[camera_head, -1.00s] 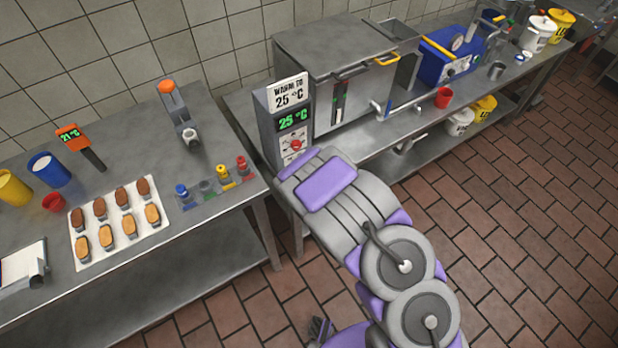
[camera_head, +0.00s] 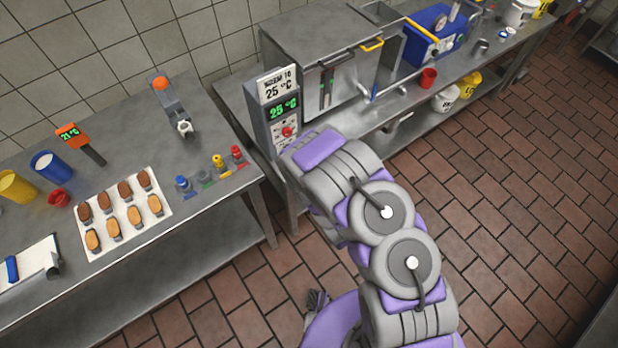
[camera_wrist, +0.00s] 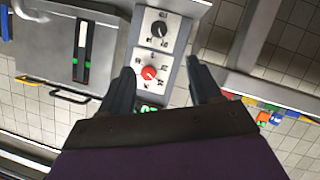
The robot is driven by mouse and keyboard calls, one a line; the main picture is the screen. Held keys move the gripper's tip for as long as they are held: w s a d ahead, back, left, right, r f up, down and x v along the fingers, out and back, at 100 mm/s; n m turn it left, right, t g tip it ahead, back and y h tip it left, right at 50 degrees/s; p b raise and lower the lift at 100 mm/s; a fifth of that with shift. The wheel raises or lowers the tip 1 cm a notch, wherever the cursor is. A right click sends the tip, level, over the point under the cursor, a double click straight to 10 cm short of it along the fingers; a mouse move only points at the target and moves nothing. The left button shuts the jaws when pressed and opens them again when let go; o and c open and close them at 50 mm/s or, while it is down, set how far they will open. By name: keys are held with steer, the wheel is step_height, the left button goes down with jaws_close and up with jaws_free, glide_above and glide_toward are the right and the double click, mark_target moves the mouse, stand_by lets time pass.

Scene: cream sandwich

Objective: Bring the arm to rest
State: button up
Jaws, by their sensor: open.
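My arm (camera_head: 375,225), purple and grey, is folded in the head view over the floor in front of the tables. My gripper (camera_wrist: 162,85) shows in the wrist view with two dark fingers apart and nothing between them touching. Beyond the fingers is the grey control panel (camera_wrist: 168,50) with a red knob (camera_wrist: 149,72) and a black knob. In the head view the same panel (camera_head: 262,122) reads 25 °C in green under a 25 °C sign. The gripper's tips are hidden in the head view.
A steel box machine (camera_head: 305,45) stands behind the panel. A red cup (camera_head: 428,78) and a blue device (camera_head: 437,38) stand on the right bench. The tiled floor (camera_head: 510,190) at right is clear.

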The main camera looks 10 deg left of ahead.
stand_by(0.3)
steer(key=w+d+r+m+h, duration=0.4)
steer(key=w+d+r+h, duration=0.25)
steer(key=d, duration=0.35)
steer(key=s+d+r+m+g+h, duration=0.3)
steer(key=d+r+m+g, duration=0.15)
steer(key=d+r, duration=0.5)
steer(key=s+d+r+m+g, duration=0.1)
steer(key=s+r, duration=0.4)
steer(key=s, duration=0.6)
steer(key=s+d+r+m+g+b, duration=0.1)
steer(key=s+d+r+m+g, duration=0.1)
steer(key=s+r, duration=0.4)
steer(key=s+d+r+m+g+b, duration=0.1)
steer(key=s+d+r+g, duration=0.3)
steer(key=s, duration=1.2)
step_height(320, 180, up, 2)
steer(key=shift+r+m+g+y, duration=0.1)
steer(key=shift+m+g+y, duration=0.25)
steer(key=shift+g, duration=0.1)
steer(key=shift+s, duration=0.1)
